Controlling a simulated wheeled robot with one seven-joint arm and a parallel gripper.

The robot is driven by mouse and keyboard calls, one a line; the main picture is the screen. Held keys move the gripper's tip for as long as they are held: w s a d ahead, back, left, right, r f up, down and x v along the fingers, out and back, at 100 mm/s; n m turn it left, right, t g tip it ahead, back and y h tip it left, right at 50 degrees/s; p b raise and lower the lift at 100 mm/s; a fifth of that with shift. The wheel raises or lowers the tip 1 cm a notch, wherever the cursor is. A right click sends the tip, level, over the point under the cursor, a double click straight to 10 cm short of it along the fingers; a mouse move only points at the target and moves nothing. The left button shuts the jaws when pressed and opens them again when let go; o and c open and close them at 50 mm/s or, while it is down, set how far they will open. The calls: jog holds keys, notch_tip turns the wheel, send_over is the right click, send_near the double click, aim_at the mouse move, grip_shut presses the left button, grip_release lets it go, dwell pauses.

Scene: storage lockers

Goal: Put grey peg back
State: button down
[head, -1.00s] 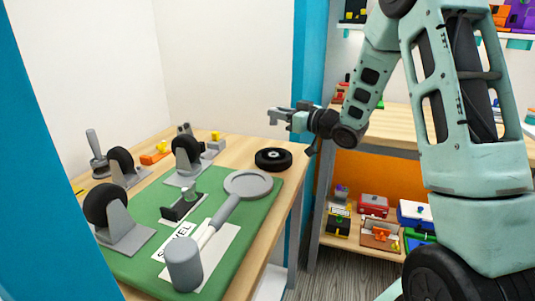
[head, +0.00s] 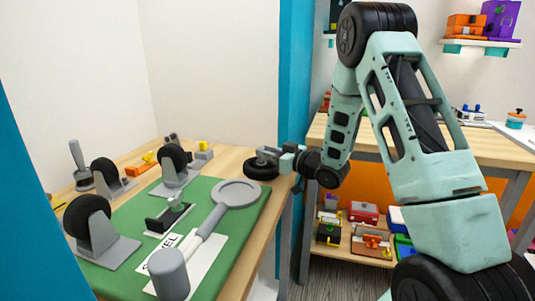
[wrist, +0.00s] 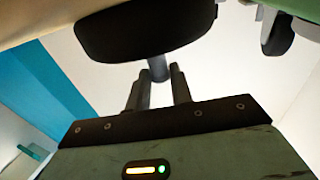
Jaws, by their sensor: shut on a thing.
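My gripper (head: 272,154) is at the right edge of the workbench, just above a black disc (head: 260,170) that lies flat on the wood. In the wrist view the two fingers (wrist: 160,85) are shut on a short grey peg (wrist: 157,68). The disc (wrist: 145,30) fills the area just beyond the peg, and the peg's far end meets its outline. I cannot tell whether the peg is inside the disc's centre or only above it. The disc's centre is largely hidden by the gripper in the head view.
Several grey casters with black wheels stand further left. A blue post (head: 294,90) rises behind my gripper.

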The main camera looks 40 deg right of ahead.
jog(key=c, duration=1.2)
grip_release()
jog(key=shift+c, duration=0.2)
jog(key=shift+f, duration=0.15)
jog(key=v, duration=1.6)
jog(key=shift+s+d, duration=0.3)
jog(key=shift+s, duration=0.05)
jog(key=shift+o, duration=0.5)
jog(key=shift+s, duration=0.35)
